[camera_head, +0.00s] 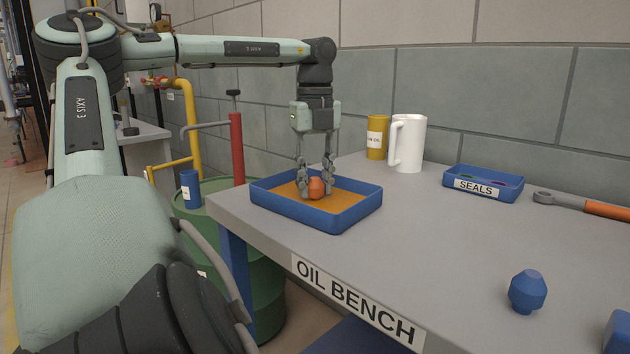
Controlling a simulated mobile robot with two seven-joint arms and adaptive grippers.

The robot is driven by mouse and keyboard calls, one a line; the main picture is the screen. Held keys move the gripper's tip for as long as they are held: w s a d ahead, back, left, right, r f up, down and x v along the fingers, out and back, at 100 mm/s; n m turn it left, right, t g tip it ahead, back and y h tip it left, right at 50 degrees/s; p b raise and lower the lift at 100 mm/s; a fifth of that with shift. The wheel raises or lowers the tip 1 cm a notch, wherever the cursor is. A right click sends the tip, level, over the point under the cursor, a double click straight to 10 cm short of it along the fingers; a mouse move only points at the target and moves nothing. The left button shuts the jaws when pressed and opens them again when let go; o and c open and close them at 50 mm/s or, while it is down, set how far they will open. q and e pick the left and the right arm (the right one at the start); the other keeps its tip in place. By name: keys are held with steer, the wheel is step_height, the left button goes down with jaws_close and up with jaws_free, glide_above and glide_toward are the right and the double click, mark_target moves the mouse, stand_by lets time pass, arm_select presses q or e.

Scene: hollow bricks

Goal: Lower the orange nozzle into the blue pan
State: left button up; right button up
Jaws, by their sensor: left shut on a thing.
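The orange nozzle (316,188) is between the fingers of my left gripper (315,182), which is shut on it. The nozzle is inside the outline of the blue pan (343,220), low over the pan's orange-brown inside. I cannot tell whether its underside touches the pan floor. The pan stands at the left end of the grey bench top, and the gripper points straight down into it. My right gripper is not in view.
A yellow can (376,137) and a white jug (408,144) stand behind the pan. A blue SEALS tray (483,184), a wrench (590,206) and a blue nozzle-like piece (527,291) lie to the right. The middle of the bench (430,235) is clear.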

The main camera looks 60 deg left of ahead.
mark_target(315, 178)
arm_select(q)
steer(key=o, duration=1.2)
steer(key=shift+o, duration=0.2)
step_height(315, 178, up, 12)
